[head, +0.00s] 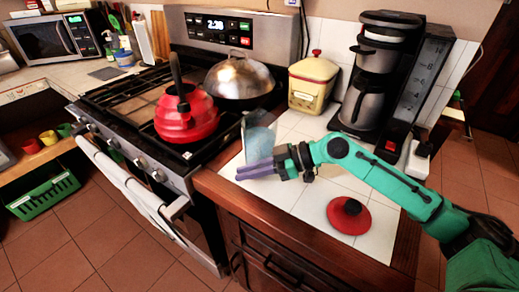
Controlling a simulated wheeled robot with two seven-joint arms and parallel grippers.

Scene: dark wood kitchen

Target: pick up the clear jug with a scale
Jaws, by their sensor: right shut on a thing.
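The clear jug (259,136) stands on the white tiled counter (300,205), just right of the stove. It looks pale blue and see-through; any scale marks are too small to read. My right gripper (256,170) reaches in from the right, with its purple fingers low at the jug, shut on it. The fingers hide the jug's lower part, and I cannot tell whether its base touches the counter. My left gripper is not in view.
A red kettle (186,115) and a domed metal lid (240,78) sit on the stove left of the jug. A yellow canister (313,84) and a coffee maker (372,80) stand behind. A red lid (348,214) lies on the counter in front of my right arm.

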